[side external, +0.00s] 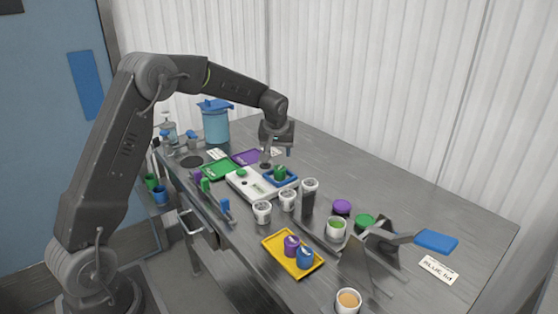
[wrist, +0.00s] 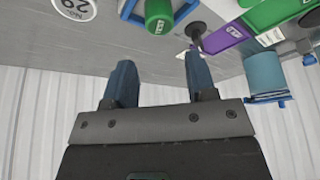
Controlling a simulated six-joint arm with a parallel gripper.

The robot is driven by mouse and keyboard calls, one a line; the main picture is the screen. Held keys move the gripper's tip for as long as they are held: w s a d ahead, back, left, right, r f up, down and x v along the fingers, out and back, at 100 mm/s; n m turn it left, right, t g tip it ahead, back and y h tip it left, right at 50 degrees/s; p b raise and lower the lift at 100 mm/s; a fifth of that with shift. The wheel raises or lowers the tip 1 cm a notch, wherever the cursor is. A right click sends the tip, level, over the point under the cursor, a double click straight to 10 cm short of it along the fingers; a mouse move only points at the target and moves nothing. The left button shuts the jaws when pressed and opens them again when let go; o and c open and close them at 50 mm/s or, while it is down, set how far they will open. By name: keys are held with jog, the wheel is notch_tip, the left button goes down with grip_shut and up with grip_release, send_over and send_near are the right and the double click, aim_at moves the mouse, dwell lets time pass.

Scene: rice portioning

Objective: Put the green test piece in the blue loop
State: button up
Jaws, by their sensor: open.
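The green test piece (wrist: 158,17) is a short cylinder with a white label. It stands between the sides of the blue loop (wrist: 128,10), a square blue frame, in the wrist view. In the side external view the green piece (side external: 280,173) also appears within the blue loop (side external: 291,182), beside the white scale. My gripper (wrist: 160,75) is open, with nothing between its blue fingers. In the side external view my gripper (side external: 281,150) is above and behind the loop, apart from the green piece. The piece's base is hidden.
The white scale (side external: 262,190) carries a green knob-like item. A dark upright item (wrist: 196,32) stands close to the loop. Green (side external: 216,169) and purple (side external: 246,157) mats lie left. White cups and a yellow tray (side external: 275,255) stand in front. The table behind is clear.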

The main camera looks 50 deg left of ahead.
jog(key=s+d+r+m+t+h, duration=0.1)
jog(key=s+d+r+m, duration=0.3)
jog(key=s+d+r, duration=0.85)
jog(key=s+d+f+m+h, duration=0.1)
jog(key=s+d, duration=0.3)
jog(key=s, duration=0.6)
jog(key=s+d+f+m+t+h, duration=0.1)
jog(key=s+d+m, duration=0.3)
jog(key=s, duration=0.6)
